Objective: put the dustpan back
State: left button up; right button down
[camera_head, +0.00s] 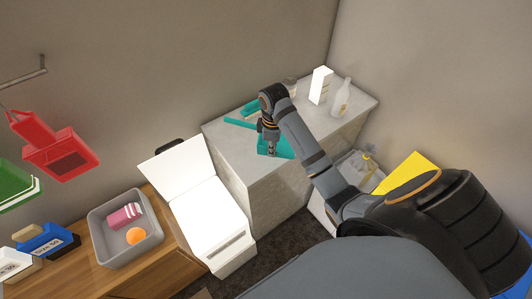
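A teal dustpan (283,153) appears to lie on the grey worktop (228,142), partly hidden by my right arm and gripper. A teal strip (239,123), perhaps its handle, shows to the left of the arm. My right gripper (271,150) points down at the teal pan, over or touching it. Its fingers are too small to tell whether they are open or shut, or hold the pan. A red dustpan (62,150) hangs at the left wall below a metal rail (22,80). A green pan-like item (15,190) is cut off at the left edge. My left gripper is not in view.
A white carton (320,86) and a clear bottle (342,98) stand at the worktop's back. A white open-lidded box (213,222) stands left of it. A grey bin (103,222) with an orange ball (135,235) sits on a wooden surface. A yellow panel (408,174) is right.

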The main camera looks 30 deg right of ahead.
jog(key=w, duration=0.1)
jog(key=w+p, duration=0.1)
jog(key=w+f, duration=0.1)
jog(key=shift+d, duration=0.3)
send_over(264, 157)
notch_tip(264, 157, down, 6)
jog(key=shift+s+r+p, duration=0.15)
jog(key=shift+r+p, duration=0.05)
jog(key=shift+p, duration=0.15)
notch_tip(264, 157, down, 3)
jog(key=shift+d+f, duration=0.1)
jog(key=shift+f, duration=0.1)
jog(key=c, duration=2)
grip_release()
jog(key=shift+f, duration=0.1)
jog(key=o, duration=0.5)
